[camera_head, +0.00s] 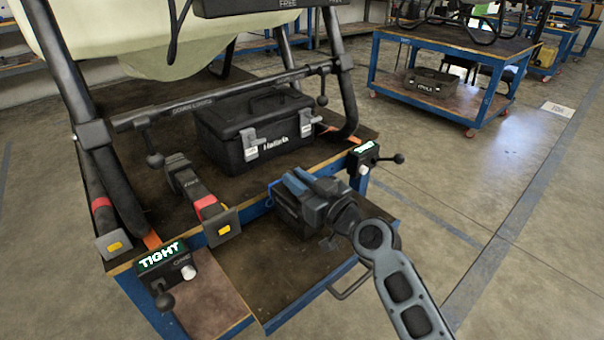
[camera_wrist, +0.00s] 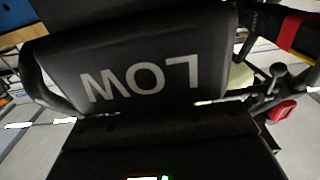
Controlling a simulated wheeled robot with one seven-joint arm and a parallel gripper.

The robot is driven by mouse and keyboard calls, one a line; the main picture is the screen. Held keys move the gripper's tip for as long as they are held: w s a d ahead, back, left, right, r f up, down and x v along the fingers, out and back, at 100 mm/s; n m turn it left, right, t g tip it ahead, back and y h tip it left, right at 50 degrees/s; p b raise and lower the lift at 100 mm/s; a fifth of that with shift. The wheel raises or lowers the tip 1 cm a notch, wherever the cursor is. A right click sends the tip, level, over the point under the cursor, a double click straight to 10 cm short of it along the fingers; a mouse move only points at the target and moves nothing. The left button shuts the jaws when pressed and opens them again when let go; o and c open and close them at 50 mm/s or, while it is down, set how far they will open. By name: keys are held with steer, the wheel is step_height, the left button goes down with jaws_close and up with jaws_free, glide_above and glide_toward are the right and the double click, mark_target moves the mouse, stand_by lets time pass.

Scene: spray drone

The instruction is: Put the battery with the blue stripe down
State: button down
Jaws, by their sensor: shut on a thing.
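My gripper (camera_head: 308,192) is shut on a black battery (camera_head: 291,216). The battery hangs below the fingers, over the lower pull-out shelf (camera_head: 262,262) at the front of the bench. A thin blue band (camera_head: 270,193) shows at its left edge. I cannot tell from the head view whether its underside touches the shelf. In the wrist view a dark block face, the battery (camera_wrist: 150,72), fills the upper middle and carries the word LOW upside down. The fingertips are mostly hidden there.
Boxes marked TIGHT (camera_head: 165,262) with knobbed levers (camera_head: 375,155) sit at the bench edge. Open floor (camera_head: 470,195) lies to the right, before a blue cart (camera_head: 455,65).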

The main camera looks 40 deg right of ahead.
steer(key=shift+f, duration=0.7)
steer(key=shift+f+b, duration=0.15)
steer(key=shift+b, duration=0.2)
steer(key=c, duration=1)
jaws_free()
steer(key=shift+f, duration=0.15)
steer(key=shift+c, duration=0.2)
steer(key=shift+r+p, duration=0.25)
steer(key=shift+p, duration=0.05)
steer(key=s+b, duration=0.2)
steer(key=s, duration=1)
steer(key=shift+d, duration=0.2)
steer(key=shift+s+f, duration=0.1)
steer(key=shift+f, duration=0.05)
